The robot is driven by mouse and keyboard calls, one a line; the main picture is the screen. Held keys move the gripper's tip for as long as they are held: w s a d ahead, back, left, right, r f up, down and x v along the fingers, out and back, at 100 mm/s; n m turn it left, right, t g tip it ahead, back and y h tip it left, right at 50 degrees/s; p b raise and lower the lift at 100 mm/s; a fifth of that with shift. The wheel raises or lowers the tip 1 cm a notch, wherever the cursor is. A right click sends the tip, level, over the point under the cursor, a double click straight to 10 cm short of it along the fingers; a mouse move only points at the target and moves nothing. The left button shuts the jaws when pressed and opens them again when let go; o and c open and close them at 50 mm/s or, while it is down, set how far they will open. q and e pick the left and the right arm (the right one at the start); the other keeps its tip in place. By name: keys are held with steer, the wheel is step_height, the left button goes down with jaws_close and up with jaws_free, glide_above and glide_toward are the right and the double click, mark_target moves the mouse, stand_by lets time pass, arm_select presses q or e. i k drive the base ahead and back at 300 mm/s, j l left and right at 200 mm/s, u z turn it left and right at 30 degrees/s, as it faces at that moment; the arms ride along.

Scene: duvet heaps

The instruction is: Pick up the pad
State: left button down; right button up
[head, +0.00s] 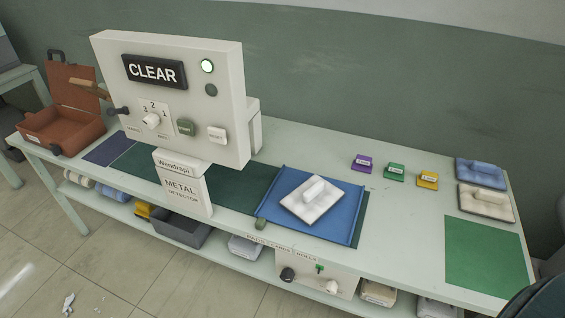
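A white pad with a raised grip (312,199) lies on a blue tray (272,207) on the table, to the right of the metal detector. Two similar pads lie at the table's right end: a blue one (480,173) at the back and a beige one (486,203) just in front of it. The frame does not show which of them the task means. Neither of my grippers can be made out in the head view, and nothing is seen holding any pad.
The metal detector (225,100) reads CLEAR and stands tall over the dark green belt (235,185). Purple, green and yellow blocks (396,172) sit toward the back. A green mat (485,255) lies bare at right. An open brown case (62,130) stands at left.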

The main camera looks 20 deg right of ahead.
mark_target(312, 199)
steer(key=k+l+z, duration=0.1)
steer(key=l+z, duration=1.25)
